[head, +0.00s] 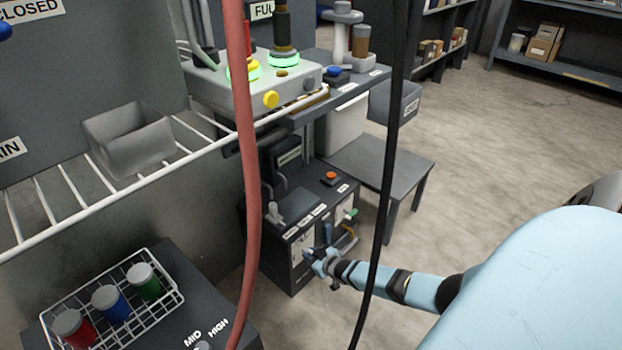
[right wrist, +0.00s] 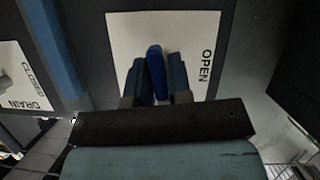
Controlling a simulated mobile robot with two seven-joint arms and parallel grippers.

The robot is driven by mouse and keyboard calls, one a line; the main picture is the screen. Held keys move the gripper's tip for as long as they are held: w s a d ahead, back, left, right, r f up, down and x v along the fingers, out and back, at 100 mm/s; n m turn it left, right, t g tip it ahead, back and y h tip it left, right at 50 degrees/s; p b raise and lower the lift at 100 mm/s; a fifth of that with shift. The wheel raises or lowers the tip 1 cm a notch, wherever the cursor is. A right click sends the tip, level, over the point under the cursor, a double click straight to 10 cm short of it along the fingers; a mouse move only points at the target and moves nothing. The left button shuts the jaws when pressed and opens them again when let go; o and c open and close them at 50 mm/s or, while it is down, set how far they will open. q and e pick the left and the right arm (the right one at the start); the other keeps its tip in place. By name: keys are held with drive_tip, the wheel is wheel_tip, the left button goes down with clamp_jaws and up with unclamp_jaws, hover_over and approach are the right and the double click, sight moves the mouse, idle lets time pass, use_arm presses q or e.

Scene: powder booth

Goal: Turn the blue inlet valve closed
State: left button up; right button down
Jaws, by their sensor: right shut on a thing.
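The blue inlet valve handle (right wrist: 155,70) stands out from a white plate (right wrist: 125,30) in the right wrist view. The word OPEN runs sideways on the plate, to the right of the handle. My right gripper (right wrist: 158,82) is shut on the handle, one finger on each side of it. In the head view my right gripper (head: 312,256) is at the front of the dark floor cabinet (head: 285,262), and the handle is hard to make out there. My left gripper is in neither view.
A drain valve (right wrist: 6,85) with its own white plate is at the left of the right wrist view. A red hose (head: 247,150) and a black cable (head: 391,150) hang across the head view. A wire rack (head: 130,335) with coloured jars is at lower left. Floor to the right is open.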

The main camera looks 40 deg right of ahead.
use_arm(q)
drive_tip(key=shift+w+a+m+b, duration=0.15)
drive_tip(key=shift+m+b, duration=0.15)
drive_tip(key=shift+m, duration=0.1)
use_arm(e)
drive_tip(key=shift+m+y, duration=0.5)
drive_tip(key=shift+m, duration=0.1)
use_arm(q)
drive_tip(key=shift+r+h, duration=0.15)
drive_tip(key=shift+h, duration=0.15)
use_arm(e)
drive_tip(key=c, duration=1.2)
unclamp_jaws()
drive_tip(key=shift+o, duration=0.2)
